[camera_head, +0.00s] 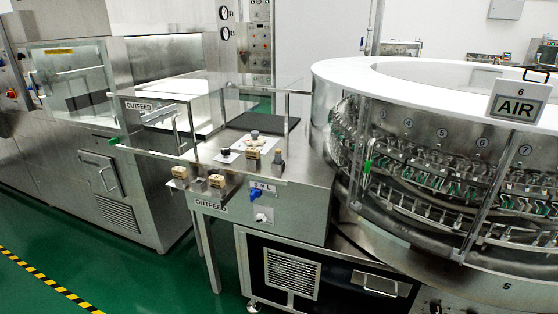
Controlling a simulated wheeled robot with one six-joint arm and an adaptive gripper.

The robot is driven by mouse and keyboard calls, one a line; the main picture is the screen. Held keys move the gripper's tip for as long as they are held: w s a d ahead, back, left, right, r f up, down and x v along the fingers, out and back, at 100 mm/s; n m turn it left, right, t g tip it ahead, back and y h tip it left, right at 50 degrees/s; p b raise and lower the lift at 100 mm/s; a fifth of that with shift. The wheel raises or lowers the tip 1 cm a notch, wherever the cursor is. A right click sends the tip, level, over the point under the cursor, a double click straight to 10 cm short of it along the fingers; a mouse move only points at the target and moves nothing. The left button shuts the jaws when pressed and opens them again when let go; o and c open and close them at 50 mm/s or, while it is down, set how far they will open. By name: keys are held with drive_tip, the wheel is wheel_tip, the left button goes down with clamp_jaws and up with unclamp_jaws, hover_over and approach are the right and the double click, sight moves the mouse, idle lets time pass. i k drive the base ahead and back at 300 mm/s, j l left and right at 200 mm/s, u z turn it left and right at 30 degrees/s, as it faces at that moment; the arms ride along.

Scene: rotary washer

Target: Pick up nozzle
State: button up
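I cannot single out the nozzle with certainty. Several small pieces stand on the steel outfeed table in the middle: a tan block with a dark top (253,152), a dark-capped upright piece (277,157), a small dark round piece (225,152) and tan blocks near the front edge (216,181). A green piece (367,166) hangs upright at the left side of the rotary washer (430,80). The washer carries rows of metal clips with green parts inside its clear guard. They are too small to tell apart. My gripper is not in view.
Clear panels stand around the outfeed table (305,172). A steel cabinet machine (140,180) stands at the left. An AIR sign (516,107) is at the washer's right. Green floor (150,285) is open at front left, with a yellow-black stripe (45,279).

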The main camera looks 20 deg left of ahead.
sight(278, 152)
drive_tip(key=i+j+u, duration=0.3)
drive_tip(key=i+j, duration=0.2)
drive_tip(key=j, duration=0.25)
drive_tip(key=i+j+u, duration=0.3)
drive_tip(key=i+j, duration=0.25)
drive_tip(key=j, duration=0.15)
